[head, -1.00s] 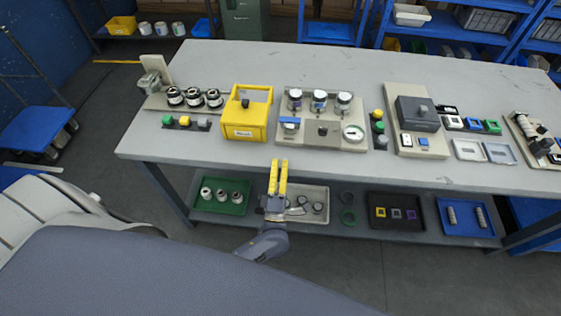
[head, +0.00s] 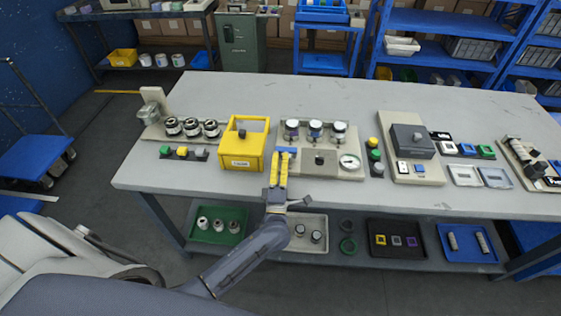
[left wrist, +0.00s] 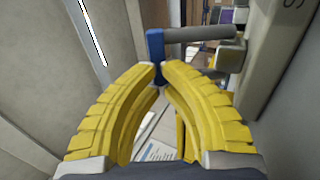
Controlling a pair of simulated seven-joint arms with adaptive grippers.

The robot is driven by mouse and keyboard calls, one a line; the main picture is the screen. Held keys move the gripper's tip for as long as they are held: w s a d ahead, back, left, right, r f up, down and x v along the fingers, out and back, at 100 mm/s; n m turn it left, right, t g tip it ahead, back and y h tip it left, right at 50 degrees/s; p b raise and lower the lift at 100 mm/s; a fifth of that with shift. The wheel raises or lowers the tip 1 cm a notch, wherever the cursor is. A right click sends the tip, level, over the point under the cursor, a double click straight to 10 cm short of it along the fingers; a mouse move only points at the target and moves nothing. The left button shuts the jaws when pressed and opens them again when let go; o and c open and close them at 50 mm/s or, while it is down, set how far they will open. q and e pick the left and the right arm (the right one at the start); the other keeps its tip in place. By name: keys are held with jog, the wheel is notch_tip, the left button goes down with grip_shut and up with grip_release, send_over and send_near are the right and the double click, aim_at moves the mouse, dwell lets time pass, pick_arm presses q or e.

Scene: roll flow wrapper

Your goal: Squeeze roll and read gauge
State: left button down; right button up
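My left gripper (head: 279,158) has its yellow fingers at the front left of a beige board (head: 318,173), at a blue piece (head: 286,150). In the left wrist view the blue piece (left wrist: 155,45) stands at the close-set fingertips (left wrist: 158,68), with a grey bar running right from it. I cannot tell whether the fingers press on it. A round white gauge (head: 349,161) sits at the board's front right; its reading is too small to make out. Three upright round rolls or canisters (head: 315,130) stand along the board's back. My right gripper is not in view.
A yellow box-shaped frame (head: 243,145) stands close on the left. Green, yellow and grey buttons (head: 182,153) lie further left. A button stack (head: 375,156) and a dark-grey block (head: 412,140) are to the right. The table's back (head: 330,90) is clear.

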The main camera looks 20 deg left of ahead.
aim_at(282, 147)
pick_arm(q)
jog(key=shift+w+a+r, duration=0.15)
jog(key=shift+w+r, duration=0.2)
dwell(0.6)
jog(key=shift+w+a+r, duration=0.1)
jog(key=shift+w+r, duration=0.25)
jog(key=shift+w, duration=0.05)
jog(key=shift+x, duration=0.95)
jog(key=shift+w+a+r, duration=0.1)
jog(key=shift+w+a, duration=0.1)
jog(key=shift+w, duration=0.45)
jog(key=shift+w+a+r, duration=0.15)
jog(key=shift+w+a, duration=0.05)
jog(key=shift+w, duration=0.4)
jog(key=shift+w+a+r, duration=0.1)
jog(key=shift+w+a, duration=0.1)
jog(key=shift+w, duration=0.45)
jog(key=shift+w+r, duration=0.1)
jog(key=s+d+r, duration=0.2)
jog(key=s, duration=0.4)
jog(key=s+d+r, duration=0.2)
jog(key=s, duration=0.4)
jog(key=shift+s+r, duration=0.25)
jog(key=shift+s, duration=0.15)
